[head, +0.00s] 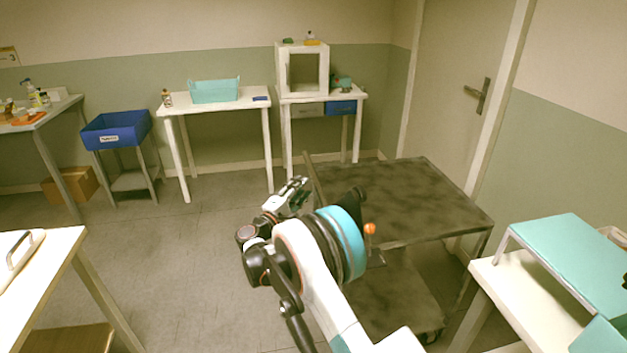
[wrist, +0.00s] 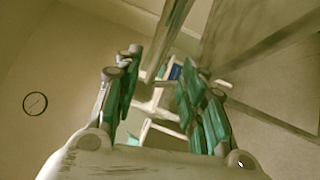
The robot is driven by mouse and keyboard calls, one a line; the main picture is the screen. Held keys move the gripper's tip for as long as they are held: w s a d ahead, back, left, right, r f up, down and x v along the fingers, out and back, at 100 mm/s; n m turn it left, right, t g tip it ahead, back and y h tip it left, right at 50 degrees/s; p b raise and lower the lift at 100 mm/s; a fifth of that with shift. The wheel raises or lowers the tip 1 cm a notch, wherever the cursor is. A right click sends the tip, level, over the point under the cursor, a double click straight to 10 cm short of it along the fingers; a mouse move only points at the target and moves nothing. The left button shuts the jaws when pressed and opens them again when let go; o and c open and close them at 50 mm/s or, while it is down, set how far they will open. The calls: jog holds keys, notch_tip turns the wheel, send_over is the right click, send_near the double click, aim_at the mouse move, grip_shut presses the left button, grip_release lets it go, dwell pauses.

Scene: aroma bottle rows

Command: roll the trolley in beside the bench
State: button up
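The trolley (head: 425,185) has a dark mottled top, a lower deck (head: 395,300) and an upright handle bar (head: 313,180) at its left end. It stands right of centre in the head view, behind my arm. My gripper (head: 298,190) is close to the handle bar. In the wrist view my gripper (wrist: 160,75) has its green-padded fingers apart, and a bar (wrist: 170,35) runs beyond the fingertips. I cannot tell whether they touch it. A white-topped bench (head: 515,295) with a teal riser stands at the right. My arm hides part of the trolley.
An orange knob (head: 370,229) shows by the trolley's near side. A door (head: 460,90) is behind the trolley. Tables with a teal crate (head: 214,92) and a white box frame (head: 302,68) line the back wall. A blue bin (head: 117,130) stands left. Floor at centre left is clear.

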aim_at(314, 176)
jog(key=b+x, duration=0.2)
jog(key=x, duration=0.6)
jog(key=shift+d, duration=0.15)
grip_shut()
